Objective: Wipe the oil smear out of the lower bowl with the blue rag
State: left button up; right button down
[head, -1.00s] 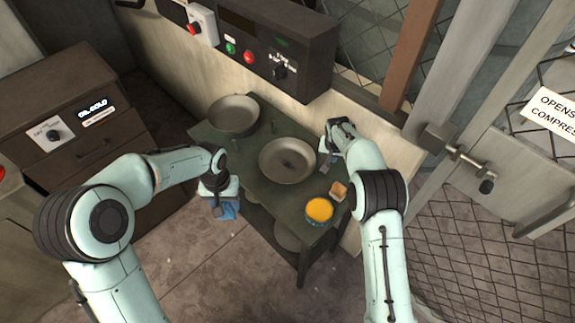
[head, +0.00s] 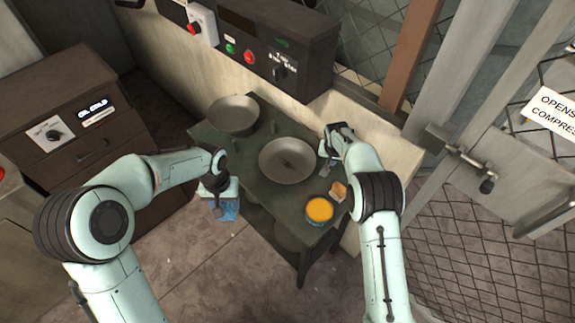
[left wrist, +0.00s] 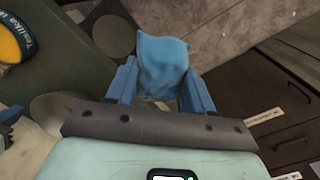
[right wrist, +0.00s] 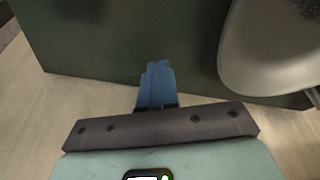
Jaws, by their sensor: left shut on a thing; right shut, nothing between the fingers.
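Two grey bowls sit on the dark green table (head: 262,190). The nearer, larger one (head: 272,173) has a dark smear (head: 288,164) near its middle; the farther bowl (head: 234,115) shows no clear mark. My left gripper (head: 222,203) is shut on the blue rag (head: 229,211), beyond the table's left edge and lower left of the nearer bowl. In the left wrist view the rag (left wrist: 162,62) bulges up between the two blue fingers. My right gripper (head: 326,167) is shut and empty, just right of the nearer bowl. Its fingers (right wrist: 157,80) touch each other in the right wrist view.
An open tin with yellow-orange contents (head: 319,210) and a small brown-orange block (head: 339,190) stand at the table's right end. A dark control box (head: 275,50) is on the wall behind. Dark drawers (head: 75,120) stand at left. Round items show beneath the table (head: 287,238).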

jog(key=shift+f, duration=0.8)
jog(key=shift+r, duration=0.15)
